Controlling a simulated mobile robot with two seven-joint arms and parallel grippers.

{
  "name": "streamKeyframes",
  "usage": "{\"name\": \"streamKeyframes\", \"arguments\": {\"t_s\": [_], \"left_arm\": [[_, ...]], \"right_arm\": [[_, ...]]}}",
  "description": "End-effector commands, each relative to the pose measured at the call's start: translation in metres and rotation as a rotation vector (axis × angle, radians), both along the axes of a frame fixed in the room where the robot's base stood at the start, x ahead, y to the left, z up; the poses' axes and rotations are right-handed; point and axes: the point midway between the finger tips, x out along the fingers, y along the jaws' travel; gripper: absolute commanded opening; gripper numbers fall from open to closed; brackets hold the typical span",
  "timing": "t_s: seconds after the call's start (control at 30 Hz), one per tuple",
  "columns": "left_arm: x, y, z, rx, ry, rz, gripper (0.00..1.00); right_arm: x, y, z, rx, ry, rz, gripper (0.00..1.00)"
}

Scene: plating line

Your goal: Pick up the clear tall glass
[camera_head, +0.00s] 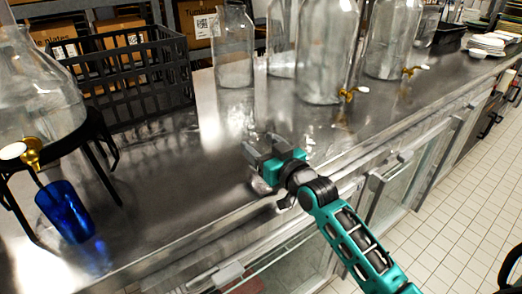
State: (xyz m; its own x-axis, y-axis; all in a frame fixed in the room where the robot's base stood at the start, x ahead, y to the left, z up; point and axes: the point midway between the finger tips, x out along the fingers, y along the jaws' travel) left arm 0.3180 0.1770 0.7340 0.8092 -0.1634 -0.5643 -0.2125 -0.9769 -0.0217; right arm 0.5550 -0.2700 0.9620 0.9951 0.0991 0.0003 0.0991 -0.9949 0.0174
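My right gripper (258,147) is over the front part of the steel counter, its arm coming in from the lower right. A faint clear shape with a rounded lower edge, which looks like the clear tall glass (261,186), shows just below and around the fingers. Its outline blends into the shiny steel and the gripper hides part of it. I cannot tell whether the fingers are closed on it. My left gripper is not in view.
A blue glass (66,211) stands under the tap of a dispenser on a black stand (98,126) at left. A black crate (184,78) is behind. Several large clear jars (328,60) line the back. The counter's front edge (190,237) is close to the gripper.

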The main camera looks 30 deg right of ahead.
Motion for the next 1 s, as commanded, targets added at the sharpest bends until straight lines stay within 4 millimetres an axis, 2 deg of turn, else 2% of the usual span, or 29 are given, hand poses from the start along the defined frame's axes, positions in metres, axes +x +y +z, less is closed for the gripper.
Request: {"name": "streamKeyframes", "arguments": {"t_s": [0.03,0.37,0.73,0.87,1.0], "left_arm": [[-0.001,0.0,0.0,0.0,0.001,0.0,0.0],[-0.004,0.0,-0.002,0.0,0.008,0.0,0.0],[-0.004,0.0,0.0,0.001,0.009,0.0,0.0],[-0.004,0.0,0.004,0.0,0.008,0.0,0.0],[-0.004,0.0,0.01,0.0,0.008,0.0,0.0]], "right_arm": [[0.0,0.0,0.0,0.0,0.0,0.0,0.61],[0.0,0.0,0.0,0.0,0.0,0.0,0.3],[0.0,0.0,0.008,-0.001,-0.004,0.0,0.3],[0.0,0.0,0.024,0.0,-0.006,0.0,0.3],[0.0,0.0,0.053,0.0,-0.009,0.0,0.3]]}}
